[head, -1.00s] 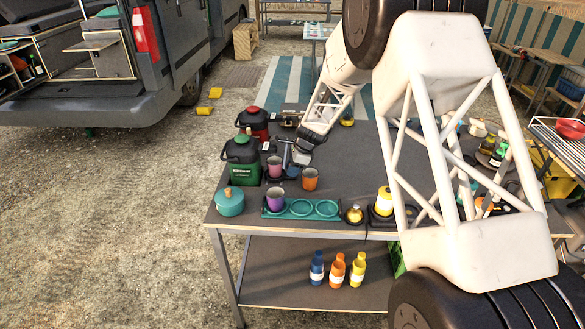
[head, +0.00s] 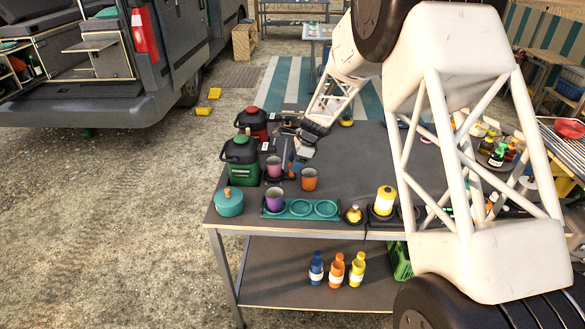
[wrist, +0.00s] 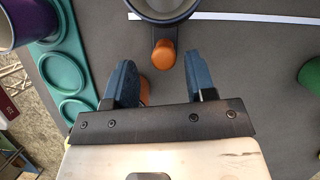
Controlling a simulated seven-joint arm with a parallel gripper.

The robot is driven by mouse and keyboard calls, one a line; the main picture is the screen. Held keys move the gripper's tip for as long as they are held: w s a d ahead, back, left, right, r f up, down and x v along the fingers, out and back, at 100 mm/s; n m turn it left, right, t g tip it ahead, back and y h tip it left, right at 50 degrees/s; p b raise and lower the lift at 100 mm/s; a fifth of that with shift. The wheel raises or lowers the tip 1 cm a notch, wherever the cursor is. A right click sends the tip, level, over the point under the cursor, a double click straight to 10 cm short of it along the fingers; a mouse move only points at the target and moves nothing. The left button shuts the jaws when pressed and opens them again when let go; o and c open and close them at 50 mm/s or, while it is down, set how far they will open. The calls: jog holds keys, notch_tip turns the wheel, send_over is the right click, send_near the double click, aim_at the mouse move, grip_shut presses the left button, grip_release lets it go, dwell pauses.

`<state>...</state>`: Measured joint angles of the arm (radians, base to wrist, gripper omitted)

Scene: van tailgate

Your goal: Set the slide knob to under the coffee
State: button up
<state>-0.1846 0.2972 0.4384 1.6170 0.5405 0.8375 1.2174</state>
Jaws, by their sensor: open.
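More orange shows beside the left finger, partly hidden. No coffee marking is legible. Green (head: 241,160) and red (head: 252,124) dispensers stand left of the gripper.
A teal tray (head: 300,210) with a second purple cup (head: 276,198) lies at the front edge. A teal pot (head: 229,203) stands at the front left corner. A yellow canister (head: 384,200) stands to the right. The table middle is clear.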

jog(key=shift+v, duration=2.2)
jog(key=s+d+r+n+t+h, duration=0.1)
jog(key=s+d+r+n, duration=0.4)
jog(key=s+r, duration=0.55)
jog(key=s+d+r+n+t+h, duration=0.1)
jog(key=s+d+r+n, duration=0.2)
jog(key=s+d+r, duration=0.75)
jog(key=s+d+n+h, duration=0.1)
jog(key=s+n, duration=0.3)
jog(key=s, duration=1.1)
jog(key=s+d+n+t+h, duration=0.1)
jog(key=s+d+n, duration=0.3)
jog(key=s, duration=1.2)
jog(key=shift+s+f+h, duration=0.2)
jog(key=shift+f+h, duration=0.15)
jog(key=shift+h, duration=0.05)
